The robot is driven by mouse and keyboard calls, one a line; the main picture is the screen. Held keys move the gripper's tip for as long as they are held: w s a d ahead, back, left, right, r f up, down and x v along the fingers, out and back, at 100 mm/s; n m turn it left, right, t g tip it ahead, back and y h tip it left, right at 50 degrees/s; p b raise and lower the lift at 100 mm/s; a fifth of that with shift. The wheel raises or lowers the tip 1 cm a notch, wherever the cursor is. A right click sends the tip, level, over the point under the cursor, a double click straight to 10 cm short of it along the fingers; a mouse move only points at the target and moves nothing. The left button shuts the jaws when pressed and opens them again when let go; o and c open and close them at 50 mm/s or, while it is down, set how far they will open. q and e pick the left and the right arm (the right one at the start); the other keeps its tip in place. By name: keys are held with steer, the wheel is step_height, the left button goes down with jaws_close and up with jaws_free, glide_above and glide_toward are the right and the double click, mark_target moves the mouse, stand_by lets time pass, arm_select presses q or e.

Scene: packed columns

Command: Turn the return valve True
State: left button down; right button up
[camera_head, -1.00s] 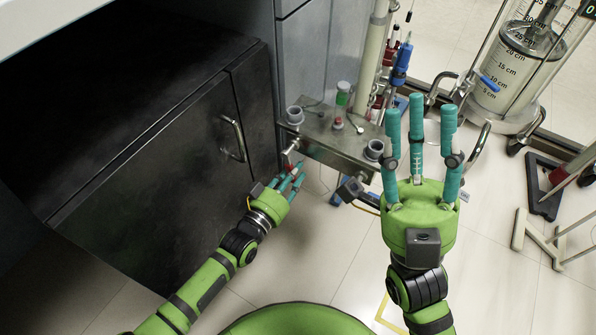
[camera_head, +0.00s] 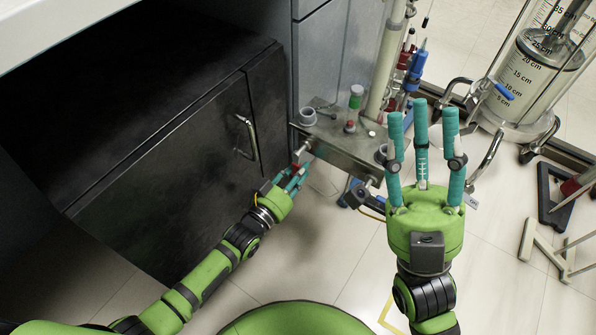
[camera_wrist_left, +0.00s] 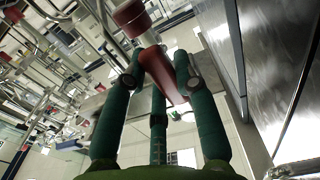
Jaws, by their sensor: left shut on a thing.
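A red valve handle (camera_wrist_left: 163,78) sits between the teal fingers of my left gripper (camera_wrist_left: 158,85) in the left wrist view. In the head view my left gripper (camera_head: 293,176) is shut on it at the front of a grey metal block (camera_head: 345,150); only a bit of red (camera_head: 297,168) shows between the fingers. A short metal stem (camera_head: 302,150) joins it to the block. Whether this handle is the return valve cannot be read. My right gripper (camera_head: 425,150) is open and empty, its three fingers pointing up in front of the block's right side.
A dark cabinet (camera_head: 160,160) with a metal handle (camera_head: 246,137) stands left of my left arm. A tall column (camera_head: 388,65) rises behind the block. A clear graduated cylinder (camera_head: 535,75) stands at the back right. Pale tiled floor (camera_head: 330,250) lies open below the block.

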arm_select(q)
steer(key=c, duration=0.9)
jaws_free()
steer(key=shift+w, duration=0.1)
steer(key=shift+c, duration=0.2)
steer(key=shift+s+a, duration=0.1)
steer(key=shift+s, duration=0.15)
steer(key=v, duration=1.1)
steer(key=shift+s+a, duration=0.15)
steer(key=shift+s, duration=0.1)
